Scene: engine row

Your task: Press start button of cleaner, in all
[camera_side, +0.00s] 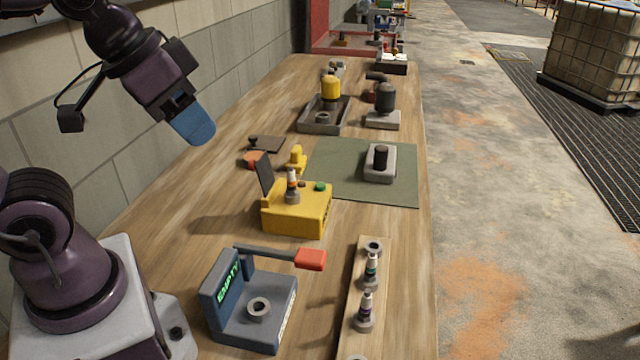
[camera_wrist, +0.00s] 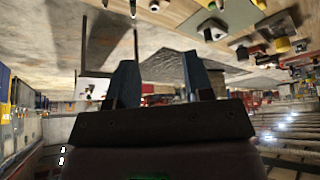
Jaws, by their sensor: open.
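A yellow box (camera_side: 300,222), which looks like the cleaner, stands on the wooden bench in the middle of the side view. Its dark lid (camera_side: 265,180) stands raised. A spark plug (camera_side: 292,184) stands upright in its top. A green button (camera_side: 320,187) sits on the top at the right, with a smaller dark reddish knob beside it. My gripper (camera_side: 195,128) is high above the bench, up and left of the yellow box and apart from it. In the wrist view my gripper (camera_wrist: 160,78) shows two blue fingers spread apart with nothing between them.
A grey device (camera_side: 250,310) reading "EMPTY", with a red-handled lever (camera_side: 310,260), stands in front. A wooden rack (camera_side: 350,330) holds two plugs. A green mat (camera_side: 340,165) bears a grey block with a dark cylinder. A grey tray (camera_side: 325,127) lies behind. The wall is left.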

